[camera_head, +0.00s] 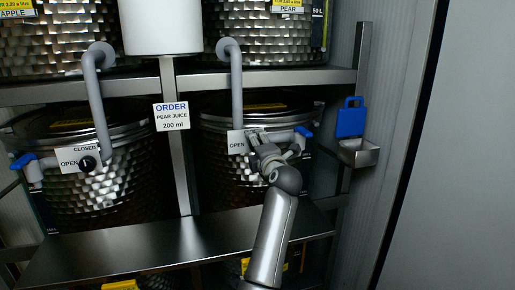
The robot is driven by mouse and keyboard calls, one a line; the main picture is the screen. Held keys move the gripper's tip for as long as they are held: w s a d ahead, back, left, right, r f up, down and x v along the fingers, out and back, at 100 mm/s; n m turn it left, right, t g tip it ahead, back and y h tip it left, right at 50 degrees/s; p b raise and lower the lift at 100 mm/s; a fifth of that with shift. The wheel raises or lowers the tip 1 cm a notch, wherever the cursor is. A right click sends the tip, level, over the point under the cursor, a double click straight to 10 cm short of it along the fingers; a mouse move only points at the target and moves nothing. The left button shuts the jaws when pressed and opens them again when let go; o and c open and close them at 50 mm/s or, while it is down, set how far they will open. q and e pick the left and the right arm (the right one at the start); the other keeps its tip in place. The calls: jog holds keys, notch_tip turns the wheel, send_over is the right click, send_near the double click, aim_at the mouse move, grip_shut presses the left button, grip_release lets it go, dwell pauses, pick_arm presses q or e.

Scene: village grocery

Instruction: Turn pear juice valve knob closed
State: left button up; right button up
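The pear juice valve is on the right-hand steel tank (225,180). A grey pipe (237,85) runs down to it, and a blue lever (303,131) sits at its right end. A white plate (236,143) reading "OPEN" shows at its left; the rest of the plate is covered. My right gripper (256,146) is in front of this plate, where it hides the knob. I cannot tell whether its fingers grip the knob. My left gripper is not in view.
The left tank (130,185) has a black knob (88,164) on an "OPEN"/"CLOSED" plate. A white sign (171,116) reads "ORDER PEAR JUICE 200 ml". A steel shelf (130,250) runs below the tanks.

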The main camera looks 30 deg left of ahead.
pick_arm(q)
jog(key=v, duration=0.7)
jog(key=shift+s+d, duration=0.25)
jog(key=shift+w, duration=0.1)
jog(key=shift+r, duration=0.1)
